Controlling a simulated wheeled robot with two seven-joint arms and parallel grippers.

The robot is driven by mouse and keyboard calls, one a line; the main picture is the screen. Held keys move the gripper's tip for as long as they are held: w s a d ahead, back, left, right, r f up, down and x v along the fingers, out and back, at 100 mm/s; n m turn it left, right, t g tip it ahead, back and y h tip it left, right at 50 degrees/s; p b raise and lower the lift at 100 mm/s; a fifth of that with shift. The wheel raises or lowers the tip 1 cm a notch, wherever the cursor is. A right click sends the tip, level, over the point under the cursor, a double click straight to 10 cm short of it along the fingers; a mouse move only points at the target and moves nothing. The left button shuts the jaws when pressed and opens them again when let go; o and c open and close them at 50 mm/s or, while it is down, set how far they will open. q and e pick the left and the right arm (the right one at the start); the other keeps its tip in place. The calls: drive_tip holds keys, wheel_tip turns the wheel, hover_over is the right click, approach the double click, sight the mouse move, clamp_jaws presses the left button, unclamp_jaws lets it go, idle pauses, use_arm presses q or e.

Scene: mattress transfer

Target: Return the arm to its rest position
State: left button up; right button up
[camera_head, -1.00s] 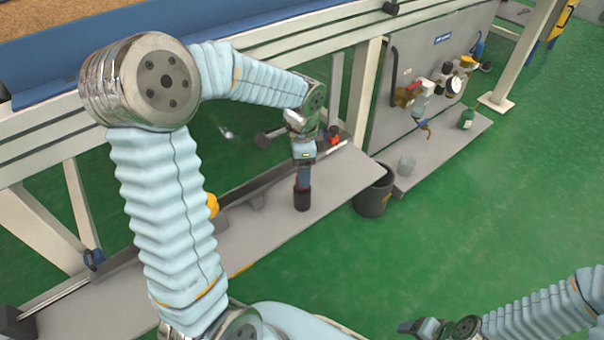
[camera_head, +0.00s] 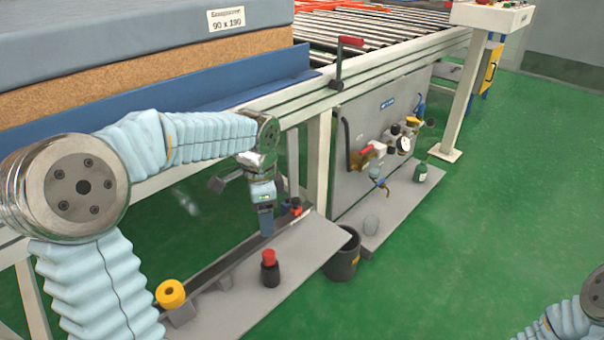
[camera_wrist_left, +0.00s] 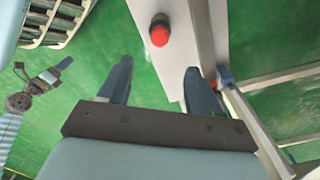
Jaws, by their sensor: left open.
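My left gripper (camera_head: 265,222) hangs fingers down over the low grey shelf (camera_head: 300,240), with its arm reaching in from the left. In the left wrist view its two fingers (camera_wrist_left: 156,85) are apart with nothing between them. A black cylinder with a red top (camera_head: 269,268) stands upright on the shelf, apart from the fingers; its red top also shows beyond them in the left wrist view (camera_wrist_left: 159,33). Part of my right arm is at the lower right. My right gripper (camera_wrist_left: 42,70) shows small at the left of the wrist view.
A yellow roll (camera_head: 170,294) lies on the shelf's left part. A dark bucket (camera_head: 343,255) stands at its right end. The conveyor frame (camera_head: 390,65) and a grey panel with valves (camera_head: 380,140) stand behind. Green floor is clear at the right.

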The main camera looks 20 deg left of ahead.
use_arm(q)
drive_tip(key=s+d+f+n+h+p, duration=0.15)
drive_tip(key=d+f, duration=0.35)
drive_tip(key=f, duration=0.5)
drive_tip(key=s+d+f+n+h+p, duration=0.1)
drive_tip(key=d+f+n+h, duration=0.15)
drive_tip(key=d+f, duration=0.55)
drive_tip(key=s+d+f+n+p, duration=0.1)
drive_tip(key=s+d+f+n, duration=0.2)
drive_tip(key=s+f+n, duration=0.5)
drive_tip(key=s+f, duration=0.4)
drive_tip(key=f, duration=0.1)
drive_tip(key=shift+d+t+p, duration=0.25)
drive_tip(key=shift+t+p, duration=0.15)
drive_tip(key=shift+s, duration=0.1)
